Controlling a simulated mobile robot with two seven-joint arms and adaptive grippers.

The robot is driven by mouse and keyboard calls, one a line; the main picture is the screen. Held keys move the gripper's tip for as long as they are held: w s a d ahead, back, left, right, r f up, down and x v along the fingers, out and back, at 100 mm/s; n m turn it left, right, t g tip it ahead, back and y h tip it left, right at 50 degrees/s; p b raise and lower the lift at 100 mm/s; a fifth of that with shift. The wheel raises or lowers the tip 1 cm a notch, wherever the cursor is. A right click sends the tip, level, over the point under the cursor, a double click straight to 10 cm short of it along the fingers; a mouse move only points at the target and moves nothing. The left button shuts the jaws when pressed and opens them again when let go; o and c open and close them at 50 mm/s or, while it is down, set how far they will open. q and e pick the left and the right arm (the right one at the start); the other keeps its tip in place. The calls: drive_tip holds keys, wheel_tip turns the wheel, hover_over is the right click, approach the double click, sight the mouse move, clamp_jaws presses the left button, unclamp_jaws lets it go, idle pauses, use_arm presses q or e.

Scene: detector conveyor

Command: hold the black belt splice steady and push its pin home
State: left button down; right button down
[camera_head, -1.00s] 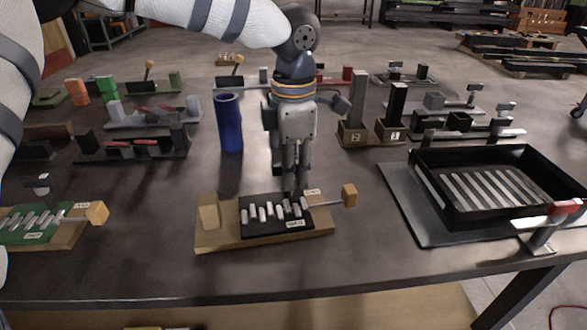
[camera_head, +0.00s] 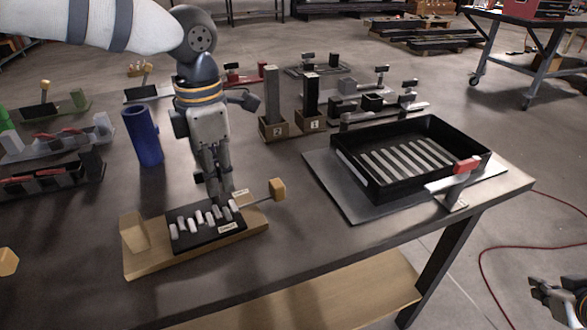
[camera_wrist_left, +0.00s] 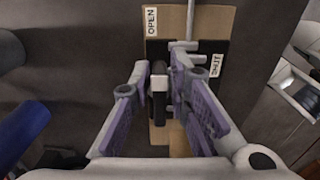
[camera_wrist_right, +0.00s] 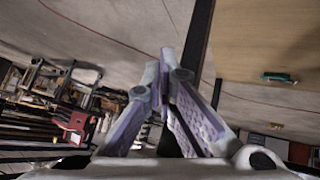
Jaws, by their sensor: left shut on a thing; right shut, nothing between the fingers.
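The black belt splice (camera_head: 185,238), with several pale knuckles across it, sits on a wooden base (camera_head: 150,268) near the table's front edge. A pin rod with a yellow block-shaped knob (camera_head: 278,189) sticks out of its right side. My left gripper (camera_head: 222,197) reaches down from above and is shut at the splice's far side. In the left wrist view its fingers (camera_wrist_left: 168,92) hold part of the black splice; the exact contact is hidden. My right gripper (camera_head: 540,288) is low at the right edge, off the table, shut and empty; its fingertips (camera_wrist_right: 168,58) meet in the right wrist view.
A black tray (camera_head: 478,150) with pale bars stands on a grey mat to the right, with a red-topped clamp (camera_head: 467,165) at its front corner. A blue cylinder (camera_head: 143,136) stands behind the splice. Two numbered posts (camera_head: 311,98) stand farther back. The table's front right is clear.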

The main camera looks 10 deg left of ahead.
drive_tip(key=w+d+r+n+t+h, duration=0.15)
drive_tip(key=w+d+r, duration=0.25)
drive_tip(key=w+r, duration=0.4)
drive_tip(key=w+d+r+m+t, duration=0.1)
drive_tip(key=w+d+r+t, duration=0.15)
drive_tip(key=w+r, duration=0.55)
drive_tip(key=w+a+r+m+g+y, duration=0.1)
drive_tip(key=w+a+r+m+g, duration=0.15)
drive_tip(key=w+a, duration=0.3)
drive_tip(key=w+a+r+m+g+y, duration=0.1)
drive_tip(key=w+a+r, duration=0.3)
drive_tip(key=a, duration=0.2)
drive_tip(key=s+a+r+n+g+y, duration=0.1)
drive_tip(key=s+a+r+g+y, duration=0.2)
drive_tip(key=a, duration=0.7)
drive_tip(key=s+a+r+n+y, duration=0.1)
drive_tip(key=a+r+y, duration=0.35)
drive_tip(key=a, duration=0.65)
drive_tip(key=s+a+f+n+g, duration=0.3)
drive_tip(key=s+a+n+g, duration=0.3)
drive_tip(key=s+a, duration=0.7)
drive_tip(key=a+n, duration=0.1)
drive_tip(key=a, duration=0.2)
drive_tip(key=shift+s+f+y, duration=0.15)
drive_tip(key=shift+y, duration=0.15)
